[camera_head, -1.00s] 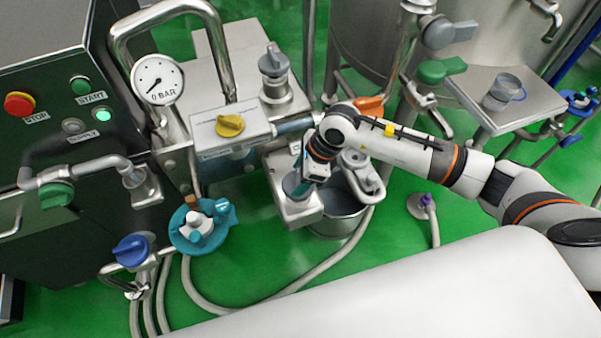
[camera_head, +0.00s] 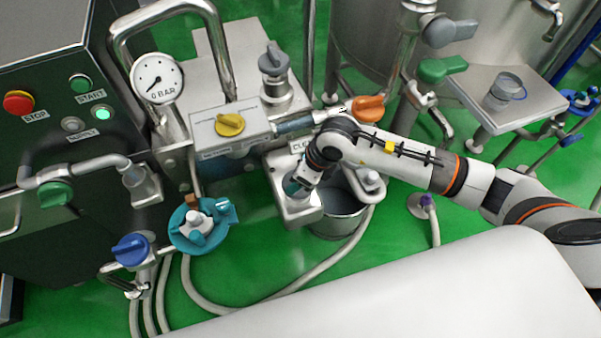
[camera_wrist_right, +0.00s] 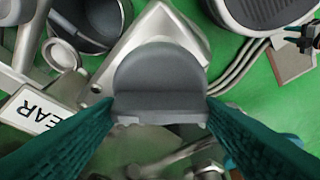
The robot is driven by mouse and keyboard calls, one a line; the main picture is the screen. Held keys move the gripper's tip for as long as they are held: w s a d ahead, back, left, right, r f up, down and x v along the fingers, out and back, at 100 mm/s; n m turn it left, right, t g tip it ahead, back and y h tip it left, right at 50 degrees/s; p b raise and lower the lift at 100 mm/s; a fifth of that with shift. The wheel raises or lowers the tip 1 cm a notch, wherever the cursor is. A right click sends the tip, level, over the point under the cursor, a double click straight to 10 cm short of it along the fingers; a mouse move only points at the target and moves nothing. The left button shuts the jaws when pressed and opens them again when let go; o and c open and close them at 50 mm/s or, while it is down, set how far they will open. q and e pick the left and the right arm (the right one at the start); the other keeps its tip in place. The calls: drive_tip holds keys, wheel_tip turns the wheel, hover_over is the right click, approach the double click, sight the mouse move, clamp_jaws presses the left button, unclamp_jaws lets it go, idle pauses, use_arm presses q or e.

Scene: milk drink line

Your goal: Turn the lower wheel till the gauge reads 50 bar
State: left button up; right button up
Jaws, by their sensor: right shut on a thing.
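The round gauge (camera_head: 157,78) has a white face. Its needle points to the lower left and the text below it seems to read 0 BAR. My right gripper (camera_wrist_right: 160,110) is shut on a grey wheel (camera_wrist_right: 160,80) with a raised bar, one teal finger on each side. In the head view the right gripper (camera_head: 299,187) is at the metal block below the yellow-knob valve, and it hides most of the wheel. Another grey wheel (camera_head: 273,60) stands higher up on a metal stem. My left gripper is not in view.
A yellow knob (camera_head: 230,124) and an orange handle (camera_head: 368,108) are close to my right wrist. A metal bucket (camera_head: 338,215) stands just below it. Hoses cross the green floor.

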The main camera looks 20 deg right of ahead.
drive_tip(key=o, duration=1)
drive_tip(key=v, duration=1.2)
idle(0.7)
